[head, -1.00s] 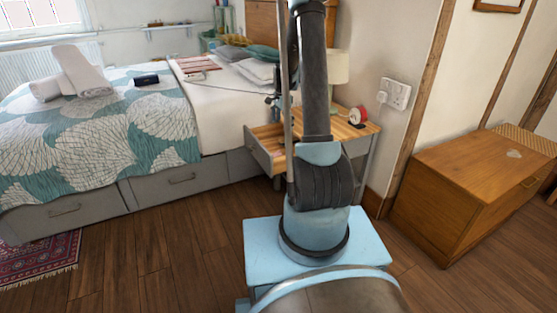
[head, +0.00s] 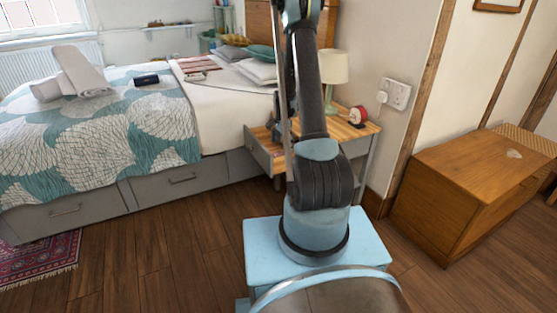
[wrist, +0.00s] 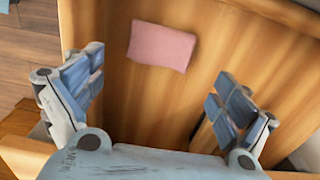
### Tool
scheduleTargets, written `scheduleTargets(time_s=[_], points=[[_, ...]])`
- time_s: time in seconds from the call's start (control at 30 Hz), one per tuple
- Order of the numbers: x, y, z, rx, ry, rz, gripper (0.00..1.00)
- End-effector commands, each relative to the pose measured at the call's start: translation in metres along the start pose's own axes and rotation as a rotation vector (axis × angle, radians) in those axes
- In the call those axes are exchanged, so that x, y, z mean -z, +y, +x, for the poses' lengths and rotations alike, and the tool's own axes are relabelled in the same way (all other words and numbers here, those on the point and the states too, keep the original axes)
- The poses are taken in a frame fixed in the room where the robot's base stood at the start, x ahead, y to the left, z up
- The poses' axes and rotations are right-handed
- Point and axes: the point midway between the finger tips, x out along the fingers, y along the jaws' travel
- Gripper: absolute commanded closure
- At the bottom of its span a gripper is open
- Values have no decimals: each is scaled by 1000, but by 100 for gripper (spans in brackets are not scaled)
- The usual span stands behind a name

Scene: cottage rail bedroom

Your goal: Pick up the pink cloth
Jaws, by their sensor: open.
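The pink cloth (wrist: 162,46) is a small flat rectangle. In the wrist view it lies on bare wood-grain inside what looks like the open drawer (head: 262,152) of the bedside table. My gripper (wrist: 155,97) is open and empty, with one finger at the left and one at the right of the wrist view. The cloth is ahead of the fingertips, towards the top of that view, between their lines and apart from them. In the head view my arm hides the cloth and most of the gripper.
The drawer's wooden rim (wrist: 275,14) borders the wrist view. The bed (head: 215,110) stands left, a wooden chest (head: 470,190) right. Open floor (head: 150,255) lies front left.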

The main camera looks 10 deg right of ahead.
Motion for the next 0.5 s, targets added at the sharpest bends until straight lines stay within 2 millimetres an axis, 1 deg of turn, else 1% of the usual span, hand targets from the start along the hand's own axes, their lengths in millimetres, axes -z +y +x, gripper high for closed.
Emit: scheduleTargets(time_s=[0.07, 0.3, 0.4, 0.5], points=[[0, 0, 6, 0, 0, 0, 5], [1, 2, 35, 0, 0, 0, 5], [1, 2, 44, 0, 0, 0, 5], [1, 2, 49, 0, 0, 0, 5]])
